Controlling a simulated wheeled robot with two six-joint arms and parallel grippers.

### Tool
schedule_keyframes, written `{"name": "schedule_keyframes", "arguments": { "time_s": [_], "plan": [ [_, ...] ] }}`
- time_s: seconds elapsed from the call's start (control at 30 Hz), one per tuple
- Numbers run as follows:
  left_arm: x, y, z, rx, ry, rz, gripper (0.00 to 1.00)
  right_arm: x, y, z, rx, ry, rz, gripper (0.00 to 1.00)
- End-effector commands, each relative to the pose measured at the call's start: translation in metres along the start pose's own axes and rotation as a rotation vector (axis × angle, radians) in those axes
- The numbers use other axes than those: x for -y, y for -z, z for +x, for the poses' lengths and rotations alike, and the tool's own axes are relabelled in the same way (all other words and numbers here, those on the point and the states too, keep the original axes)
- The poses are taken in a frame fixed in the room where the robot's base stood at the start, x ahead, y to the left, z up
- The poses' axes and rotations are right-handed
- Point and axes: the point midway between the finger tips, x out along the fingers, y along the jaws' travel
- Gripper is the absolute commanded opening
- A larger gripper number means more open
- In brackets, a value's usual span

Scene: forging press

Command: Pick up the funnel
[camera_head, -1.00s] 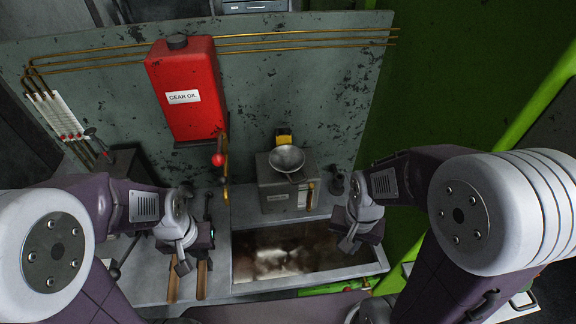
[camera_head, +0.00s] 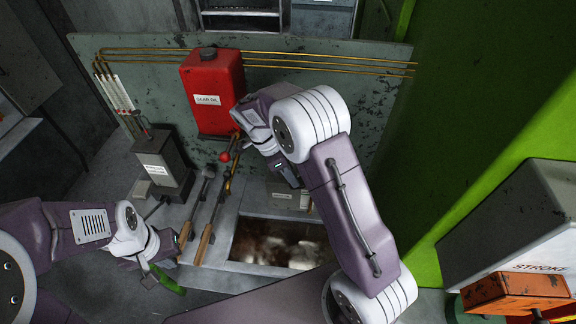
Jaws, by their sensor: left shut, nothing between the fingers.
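The funnel is not visible now; my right arm covers the spot above the small grey box (camera_head: 285,197) where a metal bowl-shaped piece showed earlier. My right gripper (camera_head: 291,178) is at that box, in front of the back panel. Its fingertips are too hidden to tell whether they are open or hold anything. My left gripper (camera_head: 152,279) is low at the left, shut and empty, away from the box and beside the wooden-handled tools.
A red gear oil tank (camera_head: 213,112) hangs on the panel. Long tools with wooden handles (camera_head: 204,243) lie left of a basin of brown liquid (camera_head: 236,263). A labelled grey box (camera_head: 165,165) stands at left. A grey cabinet (camera_head: 525,215) and orange block (camera_head: 515,293) are at right.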

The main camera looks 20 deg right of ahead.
Motion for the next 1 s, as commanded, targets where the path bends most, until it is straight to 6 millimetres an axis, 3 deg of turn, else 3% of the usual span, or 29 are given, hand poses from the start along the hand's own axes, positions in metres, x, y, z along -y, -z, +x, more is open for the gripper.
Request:
{"name": "schedule_keyframes", "arguments": {
  "time_s": [0.13,0.33,0.53,0.8,1.0],
  "plan": [
    [0.000,0.000,-0.002,0.000,0.000,0.000,0.00,0.000,0.000,0.002,0.000,0.001,-0.003,0.20],
    [0.000,0.001,-0.012,0.000,0.000,0.000,0.00,-0.001,0.001,0.029,0.001,0.000,-0.002,0.20],
    [0.000,0.002,-0.016,0.000,0.000,0.000,0.00,-0.001,0.000,0.040,0.001,-0.001,-0.003,0.20],
    [-0.001,0.003,-0.033,0.000,0.000,0.000,0.00,-0.001,0.000,0.085,0.002,0.000,-0.003,0.20],
    [-0.001,0.003,-0.032,0.000,0.000,0.000,0.00,0.000,-0.001,0.090,0.003,0.003,-0.002,0.20]
  ]
}}
